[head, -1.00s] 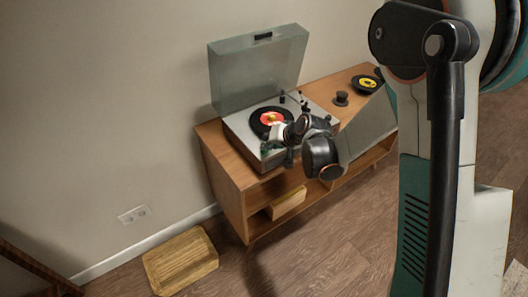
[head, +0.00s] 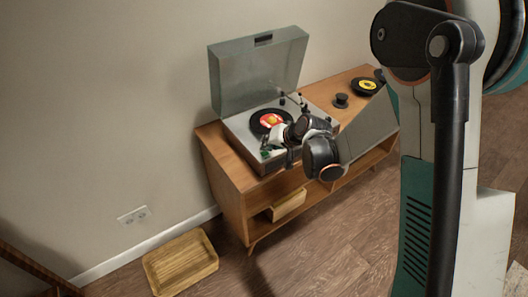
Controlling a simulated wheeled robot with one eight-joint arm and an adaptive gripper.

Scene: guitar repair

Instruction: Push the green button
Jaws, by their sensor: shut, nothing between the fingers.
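A small green spot (head: 265,154), which looks like the green button, shows at the near left corner of the grey turntable (head: 240,125). My gripper (head: 288,157) is shut and empty. It hangs just to the right of the green spot, over the near side of the turntable. I cannot tell whether its fingertips touch the deck. The gripper and my wrist hide part of the turntable's front and right side. A black record with a red and yellow label (head: 270,120) lies on the platter.
The turntable's clear lid (head: 258,72) stands open at the back. A second record (head: 364,86) and a dark knob-like object (head: 341,101) lie to the right on the wooden cabinet (head: 230,180). A wooden tray (head: 181,262) is on the floor.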

